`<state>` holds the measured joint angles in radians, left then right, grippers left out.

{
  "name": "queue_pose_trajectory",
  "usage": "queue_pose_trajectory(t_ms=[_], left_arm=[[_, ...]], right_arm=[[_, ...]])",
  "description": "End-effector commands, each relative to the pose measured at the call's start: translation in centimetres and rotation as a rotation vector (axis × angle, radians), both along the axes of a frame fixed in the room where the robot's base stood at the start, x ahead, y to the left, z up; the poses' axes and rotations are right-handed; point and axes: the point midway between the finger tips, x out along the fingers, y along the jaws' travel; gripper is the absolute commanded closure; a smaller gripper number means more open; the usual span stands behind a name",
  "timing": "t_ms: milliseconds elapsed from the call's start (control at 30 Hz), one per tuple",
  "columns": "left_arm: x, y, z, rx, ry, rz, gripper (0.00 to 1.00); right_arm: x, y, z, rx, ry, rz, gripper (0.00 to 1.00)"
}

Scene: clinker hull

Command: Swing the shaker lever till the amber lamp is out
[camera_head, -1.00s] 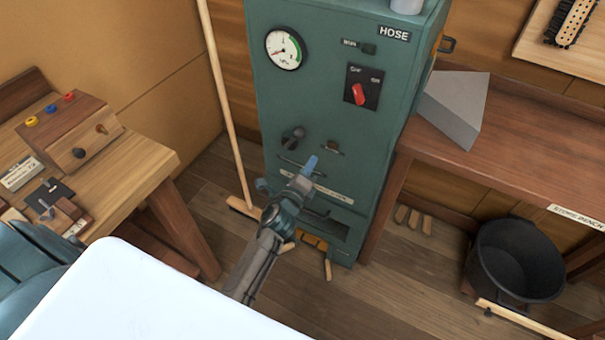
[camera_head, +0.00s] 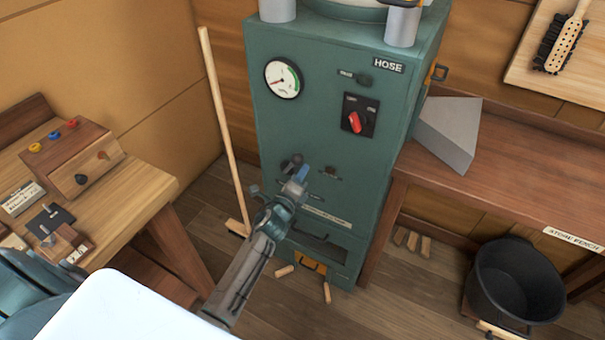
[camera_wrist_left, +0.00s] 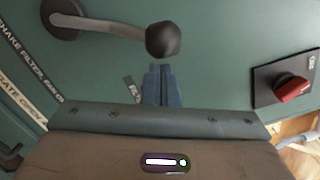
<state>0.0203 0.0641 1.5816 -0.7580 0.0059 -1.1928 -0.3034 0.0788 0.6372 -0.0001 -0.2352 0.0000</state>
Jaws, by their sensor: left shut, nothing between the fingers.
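A green cabinet (camera_head: 330,140) stands ahead. The shaker lever (camera_head: 296,160) is on its front and looks small and dark in the head view. In the left wrist view the lever's arm (camera_wrist_left: 110,26) runs from a round hub to a black knob (camera_wrist_left: 163,40). My left gripper (camera_head: 303,174) is shut and empty, its fingertips just below the knob in the wrist view (camera_wrist_left: 160,68). I cannot tell whether they touch. A small dark fitting (camera_head: 365,79) sits high on the cabinet. I cannot make out a lit amber lamp. My right gripper is not in view.
A red switch (camera_head: 355,122) and a gauge (camera_head: 283,79) are on the cabinet above the lever. A broom (camera_head: 223,130) leans to its left. A wooden bench (camera_head: 500,175) stands right, with a black bucket (camera_head: 515,283) below. A workbench (camera_head: 140,190) is at left.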

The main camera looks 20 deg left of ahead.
Motion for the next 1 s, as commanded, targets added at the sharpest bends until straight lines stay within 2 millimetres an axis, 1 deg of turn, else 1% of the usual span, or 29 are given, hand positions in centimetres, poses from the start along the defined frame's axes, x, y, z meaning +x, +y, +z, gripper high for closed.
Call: queue_pose_trajectory(t_ms=[100, 367, 567, 767, 1000], left_arm=[[0.0, 0.3, 0.5, -0.026, 0.002, 0.0, 1.0], [0.1, 0.7, 0.8, -0.07, 0.004, 0.001, 1.0], [0.1, 1.7, 1.7, -0.146, 0.01, 0.0, 1.0], [0.3, 3.5, 3.1, -0.3, 0.023, 0.001, 1.0], [0.5, 6.5, 4.1, -0.53, 0.042, 0.0, 1.0]], right_arm=[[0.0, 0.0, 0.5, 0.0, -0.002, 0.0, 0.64], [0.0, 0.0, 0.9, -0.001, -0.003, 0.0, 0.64], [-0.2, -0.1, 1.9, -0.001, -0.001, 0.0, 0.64], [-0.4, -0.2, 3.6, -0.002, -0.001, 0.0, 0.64], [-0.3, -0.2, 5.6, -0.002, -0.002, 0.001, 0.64]])
